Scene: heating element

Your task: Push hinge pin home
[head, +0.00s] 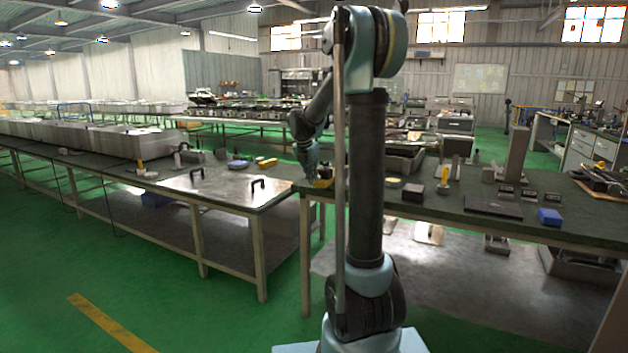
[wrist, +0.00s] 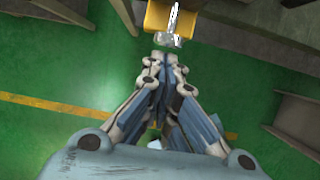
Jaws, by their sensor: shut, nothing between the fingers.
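My gripper (wrist: 166,60) is shut and empty in the wrist view, its fingertips together. Just ahead of the tips is a yellow block (wrist: 154,18) with a bright metal rod (wrist: 173,18) across it, probably the hinge pin. A shiny metal piece (wrist: 170,41) lies at the block's near edge, close to the fingertips; I cannot tell whether they touch it. In the head view a small yellow part (head: 323,183) shows at the bench edge below my arm. The fingers are too small to make out there, and my arm column hides part of that area.
The long dark bench (head: 460,207) carries a blue block (head: 549,216), a flat dark plate (head: 493,207) and several small dark blocks. A metal sheet with two black handles (head: 215,185) lies on the left bench. Green floor is open in front.

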